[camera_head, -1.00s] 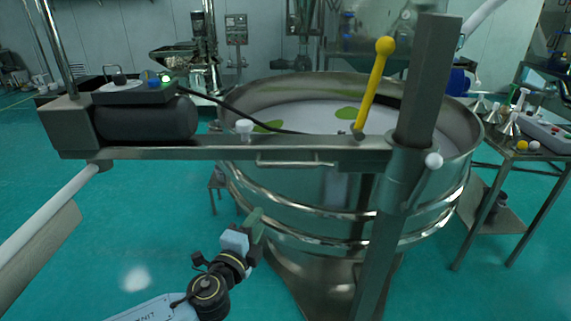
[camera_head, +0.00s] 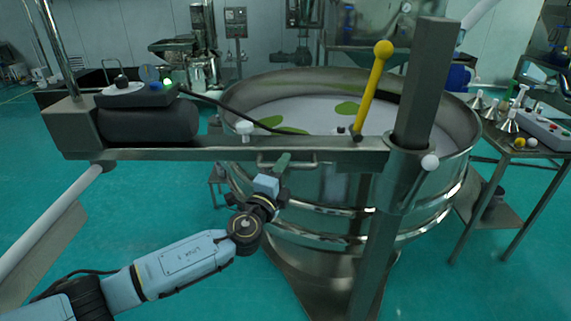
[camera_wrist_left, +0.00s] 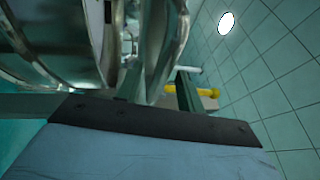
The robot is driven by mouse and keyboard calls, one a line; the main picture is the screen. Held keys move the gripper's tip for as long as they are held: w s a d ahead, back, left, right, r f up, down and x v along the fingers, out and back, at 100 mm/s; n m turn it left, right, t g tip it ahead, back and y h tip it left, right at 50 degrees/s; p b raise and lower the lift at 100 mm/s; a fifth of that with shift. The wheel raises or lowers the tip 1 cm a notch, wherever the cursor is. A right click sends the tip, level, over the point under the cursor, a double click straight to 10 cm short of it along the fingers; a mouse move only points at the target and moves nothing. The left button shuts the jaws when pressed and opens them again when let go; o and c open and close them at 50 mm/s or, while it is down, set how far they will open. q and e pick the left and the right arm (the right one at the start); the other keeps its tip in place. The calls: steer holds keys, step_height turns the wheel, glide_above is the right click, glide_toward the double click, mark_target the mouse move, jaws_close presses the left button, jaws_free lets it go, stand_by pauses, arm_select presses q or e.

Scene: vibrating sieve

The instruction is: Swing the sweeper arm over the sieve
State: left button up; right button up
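The sweeper arm is a grey metal beam (camera_head: 190,152) running from the black motor on the left to an upright post on the right. It crosses in front of the round steel sieve (camera_head: 340,188). A thin bar handle (camera_head: 303,163) sits on the beam's near side. My left gripper (camera_head: 283,158) is at the middle of this handle, its fingers overlapping it in the head view; contact cannot be told. In the left wrist view the fingers (camera_wrist_left: 159,88) stand apart, with no clear hold on anything. My right gripper is not in view.
A yellow-knobbed lever (camera_head: 373,85) stands up beside the post (camera_head: 425,90). A side table (camera_head: 525,153) with funnels stands at right. Green floor is open at left.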

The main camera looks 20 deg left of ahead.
arm_select(q)
steer(key=shift+w+d, duration=0.1)
steer(key=shift+w, duration=0.55)
steer(key=shift+r, duration=0.1)
steer(key=shift+c, duration=0.4)
jaws_close()
